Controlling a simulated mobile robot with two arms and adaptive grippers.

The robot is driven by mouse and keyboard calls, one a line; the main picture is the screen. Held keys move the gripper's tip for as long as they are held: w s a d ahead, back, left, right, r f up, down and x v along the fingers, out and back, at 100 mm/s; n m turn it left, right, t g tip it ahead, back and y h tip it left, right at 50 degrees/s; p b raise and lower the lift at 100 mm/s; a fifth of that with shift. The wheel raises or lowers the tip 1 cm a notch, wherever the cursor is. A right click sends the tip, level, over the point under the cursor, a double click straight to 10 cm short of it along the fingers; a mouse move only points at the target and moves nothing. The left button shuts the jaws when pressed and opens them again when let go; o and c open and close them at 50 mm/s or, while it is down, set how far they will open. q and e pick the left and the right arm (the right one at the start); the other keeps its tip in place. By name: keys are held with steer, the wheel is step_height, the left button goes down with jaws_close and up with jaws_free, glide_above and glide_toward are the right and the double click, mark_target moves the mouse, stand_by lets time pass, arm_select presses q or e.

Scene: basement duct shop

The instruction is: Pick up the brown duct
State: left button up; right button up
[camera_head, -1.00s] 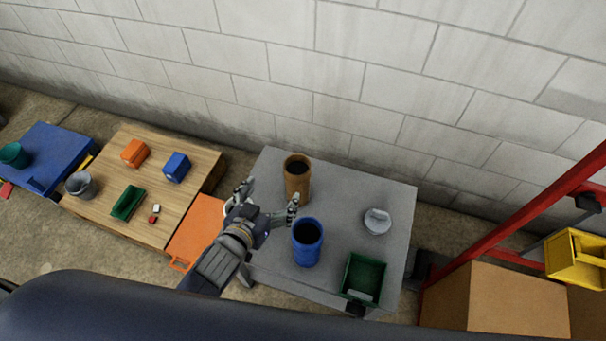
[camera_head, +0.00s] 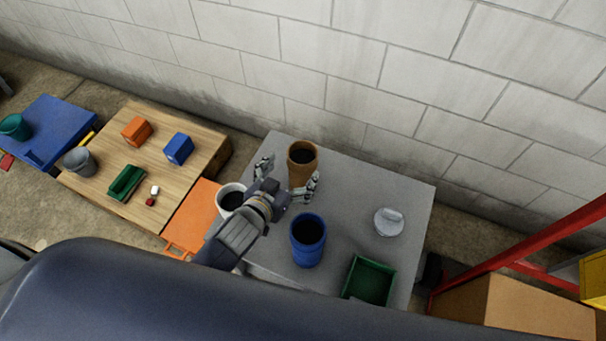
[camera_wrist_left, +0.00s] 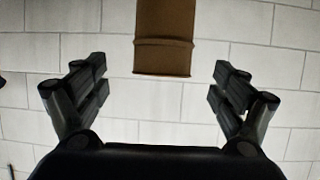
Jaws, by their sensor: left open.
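The brown duct (camera_head: 301,166) stands upright at the back left of the grey table (camera_head: 350,178). In the left wrist view the brown duct (camera_wrist_left: 164,38) shows ahead, centred between the fingers and a little beyond their tips. My left gripper (camera_head: 287,178) is open just in front of the brown duct, with one finger to each side. Its two fingers also show spread and empty in the left wrist view (camera_wrist_left: 160,82). I cannot see my right gripper.
A blue duct (camera_head: 308,241) stands close to the right of my left gripper. A white duct (camera_head: 231,198) stands to its left, partly behind my arm. A green bin (camera_head: 369,281) and a grey round piece (camera_head: 389,221) are on the table's right side. A block wall (camera_head: 400,70) rises behind.

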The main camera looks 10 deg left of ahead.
mark_target(306, 153)
arm_select(q)
steer(key=shift+x, duration=3.9)
steer(key=shift+a, duration=0.15)
steer(key=c, duration=1.7)
steer(key=shift+c, duration=0.4)
steer(key=shift+r, duration=0.1)
